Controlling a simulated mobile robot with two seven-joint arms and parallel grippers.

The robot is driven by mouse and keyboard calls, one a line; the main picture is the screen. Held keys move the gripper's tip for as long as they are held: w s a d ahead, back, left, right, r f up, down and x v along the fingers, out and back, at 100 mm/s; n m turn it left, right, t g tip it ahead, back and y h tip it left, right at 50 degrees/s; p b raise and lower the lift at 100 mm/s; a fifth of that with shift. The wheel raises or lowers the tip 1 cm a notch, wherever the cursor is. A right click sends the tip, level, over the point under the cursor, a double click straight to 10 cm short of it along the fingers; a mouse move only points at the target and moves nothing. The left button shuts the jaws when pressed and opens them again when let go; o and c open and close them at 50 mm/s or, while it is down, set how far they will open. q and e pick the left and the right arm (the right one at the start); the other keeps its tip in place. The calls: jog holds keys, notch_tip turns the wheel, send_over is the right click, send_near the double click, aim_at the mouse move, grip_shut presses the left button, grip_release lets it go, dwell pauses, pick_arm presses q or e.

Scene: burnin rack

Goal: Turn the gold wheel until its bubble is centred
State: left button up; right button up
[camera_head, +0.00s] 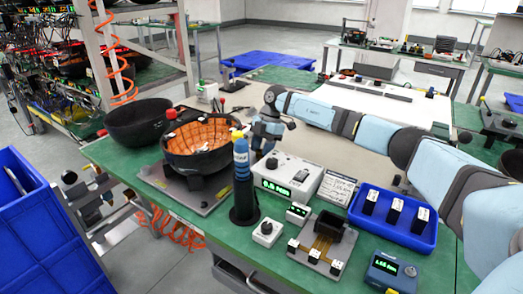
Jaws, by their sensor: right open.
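A round black bowl-shaped unit with a gridded orange inside (200,136) sits on a grey plate on the green bench. A small yellow-gold round piece (237,135) shows at its right rim, above a blue-and-black cylinder (241,170). I cannot tell for sure that it is the gold wheel. No bubble can be made out at this size. My right gripper (262,149) is open, just right of the rim and the blue cylinder, pointing down. Its fingertips are small, and contact cannot be told. My left gripper does not show.
A white meter box (287,174) with a green display stands right of the bowl unit. A blue tray (393,236) with black blocks and a small display box (389,272) lie further right. A second black bowl (139,121) is behind left. My right arm spans the bench's right side.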

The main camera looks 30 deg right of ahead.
jog(key=shift+f, duration=0.1)
jog(key=c, duration=0.6)
jog(key=shift+c, duration=0.2)
jog(key=shift+a+n+p, duration=0.1)
jog(key=shift+n+p, duration=0.2)
jog(key=shift+p, duration=0.25)
jog(key=shift+r+n+g+p, duration=0.2)
jog(key=shift+n+g+p, duration=0.1)
jog(key=shift+w+n+g+h+p, duration=0.1)
jog(key=shift+n+g+h+p, duration=0.25)
jog(key=shift+n+p, duration=0.7)
jog(key=n, duration=0.2)
jog(key=n+g+h+p, duration=0.1)
jog(key=n, duration=0.2)
jog(key=shift+w+f+n+g+h+p, duration=0.1)
jog(key=shift+f+n+g+h+p, duration=0.05)
jog(key=shift+n+g+h+p, duration=0.15)
jog(key=shift+n, duration=0.25)
